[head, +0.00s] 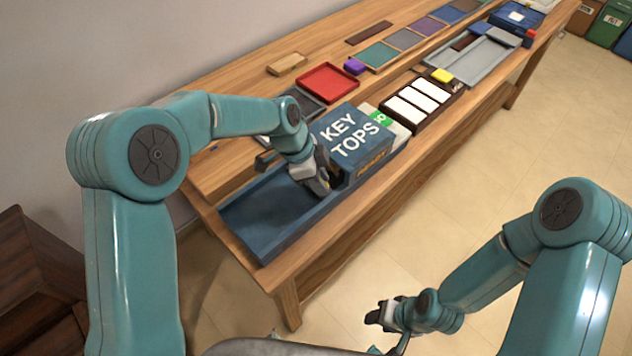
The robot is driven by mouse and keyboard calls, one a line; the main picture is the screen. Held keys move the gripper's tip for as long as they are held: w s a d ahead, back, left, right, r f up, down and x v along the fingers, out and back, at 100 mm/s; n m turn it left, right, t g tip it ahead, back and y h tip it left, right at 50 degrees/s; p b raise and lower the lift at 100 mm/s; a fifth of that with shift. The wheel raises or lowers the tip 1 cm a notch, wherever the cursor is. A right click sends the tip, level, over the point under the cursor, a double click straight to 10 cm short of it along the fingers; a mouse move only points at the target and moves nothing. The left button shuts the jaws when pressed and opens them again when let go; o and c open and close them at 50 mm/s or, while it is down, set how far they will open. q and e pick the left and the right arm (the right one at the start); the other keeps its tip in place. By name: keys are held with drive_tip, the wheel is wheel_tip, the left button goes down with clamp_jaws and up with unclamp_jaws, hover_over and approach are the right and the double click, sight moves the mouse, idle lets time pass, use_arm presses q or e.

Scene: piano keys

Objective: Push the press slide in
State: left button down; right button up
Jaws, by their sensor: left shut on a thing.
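A blue box lettered KEY TOPS (352,135) stands at the far end of a long blue tray (262,250) on the bench. My left gripper (330,182) is shut at the near left end of this box; its fingers hide the part between them. No part in view is marked as the press slide, and I cannot tell it for certain.
The wooden bench (225,165) runs to the upper right.

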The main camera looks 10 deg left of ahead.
use_arm(q)
drive_tip(key=shift+w+d+r, duration=0.15)
drive_tip(key=shift+w+r, duration=0.15)
drive_tip(key=c, duration=1.3)
unclamp_jaws()
drive_tip(key=o, duration=0.4)
drive_tip(key=shift+d+f, duration=0.1)
drive_tip(key=shift+s, duration=0.1)
drive_tip(key=shift+a, duration=0.2)
drive_tip(key=v, duration=1.6)
drive_tip(key=shift+s+b, duration=0.2)
drive_tip(key=shift+b, duration=0.2)
